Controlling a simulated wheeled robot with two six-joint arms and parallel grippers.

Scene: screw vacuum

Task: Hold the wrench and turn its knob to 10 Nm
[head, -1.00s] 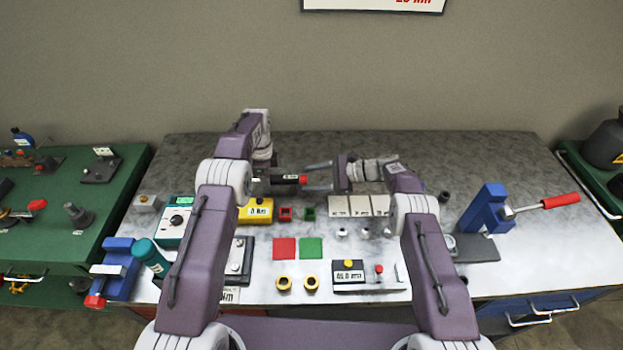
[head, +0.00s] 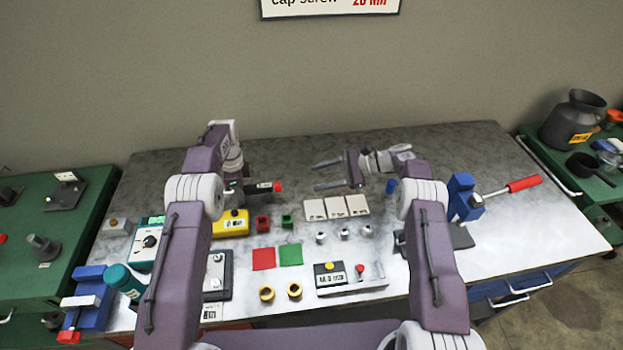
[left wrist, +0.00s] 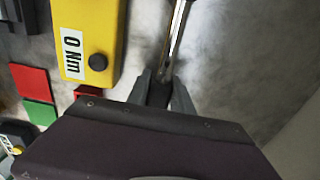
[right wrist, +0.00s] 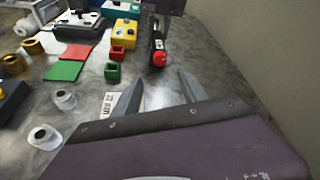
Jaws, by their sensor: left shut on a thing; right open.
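The wrench (head: 262,187) is a dark bar with a small white label and a red knob (head: 278,186) at its right end. My left gripper (left wrist: 163,88) is shut on the wrench handle; its metal shaft (left wrist: 176,38) runs away from the fingers. In the right wrist view the red knob (right wrist: 158,60) points towards my right gripper. My right gripper (head: 316,175) is open and empty, to the right of the knob with a clear gap between. The label's reading is too small to make out.
A yellow box (head: 231,223) stands below the wrench; in the left wrist view its label reads 0 Nm. Red and green cups (head: 287,221) and three pale tiles (head: 337,207) lie nearby. A blue vise (head: 462,196) with a red-handled bar stands right. The back of the bench is clear.

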